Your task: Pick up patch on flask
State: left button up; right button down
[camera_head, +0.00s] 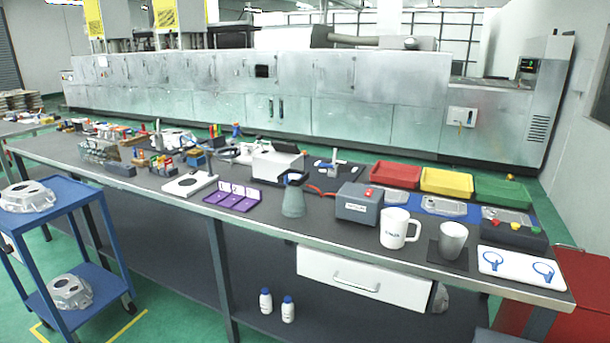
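A grey-green conical flask (293,203) stands upright near the front edge of the long dark workbench (350,236). A small dark blue piece (295,179) sits at the top of the flask; it may be the patch, but it is too small to tell its exact shape. A red cord or handle lies just right of the flask's top. Neither of my grippers is in view.
A grey box (357,204), white mug (398,228) and grey cup (452,241) stand right of the flask. Purple card tray (233,197) lies left. Red (396,175), yellow (446,182) and green (502,193) trays stand behind. A blue cart (62,222) stands at left.

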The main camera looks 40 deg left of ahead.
aim_at(287, 178)
jog(key=u, duration=1.2)
jog(key=i+j, duration=0.05)
